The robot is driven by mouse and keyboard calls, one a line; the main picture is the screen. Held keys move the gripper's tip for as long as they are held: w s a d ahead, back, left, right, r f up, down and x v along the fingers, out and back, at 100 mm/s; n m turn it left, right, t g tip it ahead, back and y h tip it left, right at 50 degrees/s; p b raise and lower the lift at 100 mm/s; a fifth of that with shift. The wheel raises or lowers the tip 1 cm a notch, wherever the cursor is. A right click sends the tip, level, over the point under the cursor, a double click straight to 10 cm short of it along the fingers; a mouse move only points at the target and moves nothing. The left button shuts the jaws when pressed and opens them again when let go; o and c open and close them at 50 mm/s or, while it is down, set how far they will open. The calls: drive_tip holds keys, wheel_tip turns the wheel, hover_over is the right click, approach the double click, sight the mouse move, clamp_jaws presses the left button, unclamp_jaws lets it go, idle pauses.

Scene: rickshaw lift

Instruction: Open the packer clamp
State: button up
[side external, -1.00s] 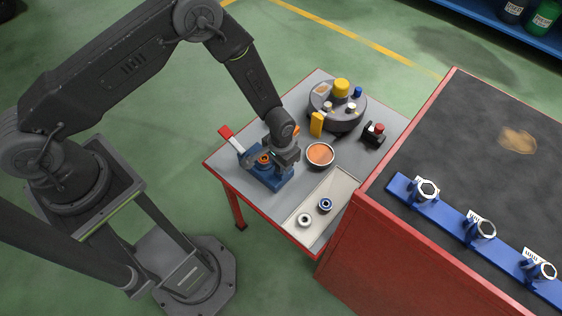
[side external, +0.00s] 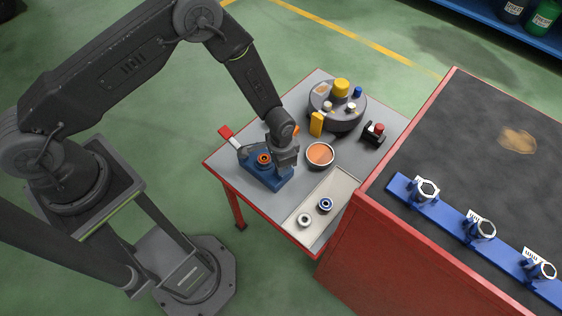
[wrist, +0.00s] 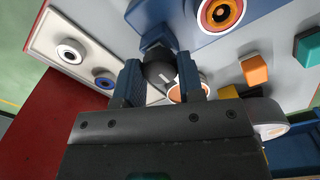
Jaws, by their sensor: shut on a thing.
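The packer clamp is a blue block (side external: 278,182) on the grey bench, with a red-ended lever (side external: 225,132) at its left. An orange ring with a dark centre (side external: 264,159) shows uncovered on its top, and also at the top of the wrist view (wrist: 220,12). My gripper (side external: 285,158) points down at the block's right side. In the wrist view my gripper (wrist: 161,78) is shut on a round black knob (wrist: 158,66), one finger on each side. The knob's link to the clamp is partly hidden.
A copper-coloured bowl (side external: 320,155) stands close right of my gripper. A round dark carousel (side external: 338,112) with small parts is behind it. A pale tray (side external: 318,222) with two rings lies in front. A higher red cabinet (side external: 350,235) stands to the right.

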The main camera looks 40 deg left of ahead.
drive_tip(key=o, duration=0.9)
wheel_tip(320, 180, up, 14)
drive_tip(key=shift+f, duration=0.1)
idle(0.3)
